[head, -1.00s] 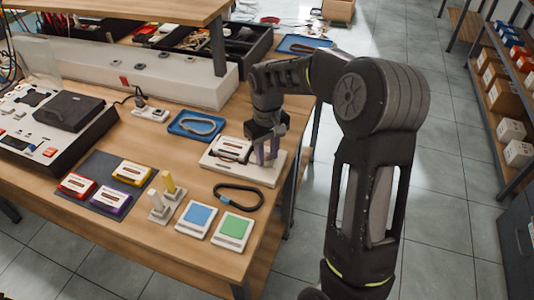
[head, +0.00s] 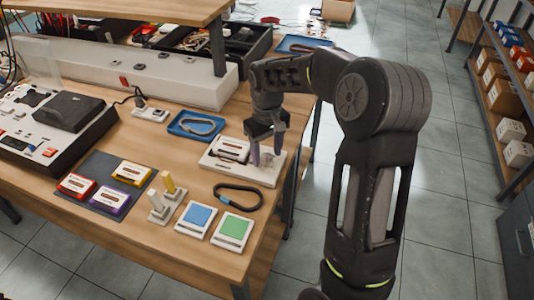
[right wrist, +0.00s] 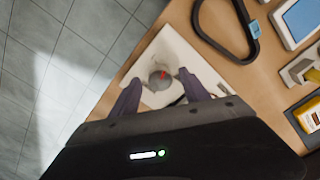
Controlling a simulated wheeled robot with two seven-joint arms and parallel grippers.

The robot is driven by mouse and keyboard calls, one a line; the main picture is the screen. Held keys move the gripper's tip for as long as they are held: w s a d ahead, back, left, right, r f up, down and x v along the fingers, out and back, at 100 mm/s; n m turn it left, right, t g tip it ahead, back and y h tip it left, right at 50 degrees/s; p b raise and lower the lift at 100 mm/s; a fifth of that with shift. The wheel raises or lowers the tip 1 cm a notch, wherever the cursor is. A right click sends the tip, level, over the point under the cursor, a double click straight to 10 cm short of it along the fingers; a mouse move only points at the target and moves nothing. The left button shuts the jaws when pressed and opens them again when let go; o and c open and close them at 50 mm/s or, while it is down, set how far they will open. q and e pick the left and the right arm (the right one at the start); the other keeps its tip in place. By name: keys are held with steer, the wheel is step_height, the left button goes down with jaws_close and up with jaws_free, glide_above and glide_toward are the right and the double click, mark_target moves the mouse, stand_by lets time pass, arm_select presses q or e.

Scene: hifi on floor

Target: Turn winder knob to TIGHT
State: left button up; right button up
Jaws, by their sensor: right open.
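The winder is a white flat board (head: 225,168) near the right edge of the wooden table, with a dark-banded part (head: 234,149) on its left. Its round grey knob (right wrist: 160,79) shows in the right wrist view, with a small red mark on it. My right gripper (head: 267,156) is open above the board. In the right wrist view its two fingers (right wrist: 161,92) stand apart on either side of the knob, with gaps visible. I cannot tell how low the fingertips are, and no TIGHT label is readable. My left gripper is not in view.
A black band loop (head: 238,196) lies just in front of the board. Blue and green pads (head: 233,230) are nearer the front edge. A blue tray (head: 196,124) stands behind left, and colored cassettes (head: 131,173) lie on a dark mat. Open floor lies to the right.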

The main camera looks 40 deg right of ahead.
mark_target(267, 157)
step_height(267, 157, up, 7)
steer(key=shift+r, duration=0.1)
stand_by(0.7)
